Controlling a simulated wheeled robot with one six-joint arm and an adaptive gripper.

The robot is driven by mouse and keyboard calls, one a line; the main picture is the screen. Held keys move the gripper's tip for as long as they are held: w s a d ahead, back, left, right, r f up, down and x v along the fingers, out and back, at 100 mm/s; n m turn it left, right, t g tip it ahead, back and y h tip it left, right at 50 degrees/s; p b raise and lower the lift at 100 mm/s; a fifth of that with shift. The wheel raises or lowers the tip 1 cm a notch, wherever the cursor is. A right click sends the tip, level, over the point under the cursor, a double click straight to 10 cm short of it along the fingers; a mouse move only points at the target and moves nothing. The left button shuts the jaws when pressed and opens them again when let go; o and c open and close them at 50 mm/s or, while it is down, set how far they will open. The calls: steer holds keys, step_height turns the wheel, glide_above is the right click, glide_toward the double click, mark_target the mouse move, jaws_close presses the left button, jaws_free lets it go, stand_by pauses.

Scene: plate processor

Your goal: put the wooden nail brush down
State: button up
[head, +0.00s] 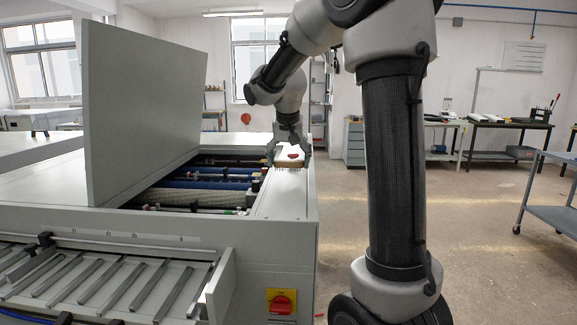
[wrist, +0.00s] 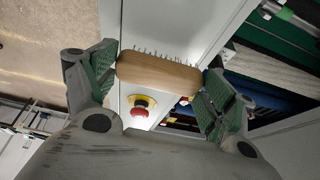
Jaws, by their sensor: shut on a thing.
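The wooden nail brush (wrist: 158,76) is a rounded wooden block with short bristles along one long side. In the wrist view my gripper (wrist: 160,80) is shut on it, with one green-padded finger at each end. In the head view my gripper (head: 288,160) is over the right part of the plate processor's top (head: 283,199), beside the open bay. The brush (head: 289,166) shows small and partly hidden between the fingers there. I cannot tell whether it touches the surface.
A red emergency button (wrist: 140,106) on a yellow base is close to the brush. The open bay with rollers (head: 205,186) lies left of my gripper, with the raised lid (head: 140,110) beyond. A red switch (head: 281,302) is on the front panel.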

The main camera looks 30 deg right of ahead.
steer(key=shift+f, duration=0.9)
steer(key=shift+f, duration=0.1)
steer(key=o, duration=0.9)
steer(key=v, duration=1.2)
steer(key=s+a+f+n+y, duration=0.1)
steer(key=s+f+n, duration=0.1)
steer(key=s, duration=0.7)
steer(key=s+a+f+n, duration=0.1)
steer(key=s+f+n, duration=0.1)
steer(key=s+f, duration=0.3)
steer(key=s+a+f+n+y, duration=0.1)
steer(key=s+f, duration=0.3)
steer(key=s, duration=0.8)
steer(key=shift+s+a+f+n+y, duration=0.15)
steer(key=shift+s+a+n+y, duration=0.15)
steer(key=shift+a+n, duration=0.45)
steer(key=shift+d, duration=0.15)
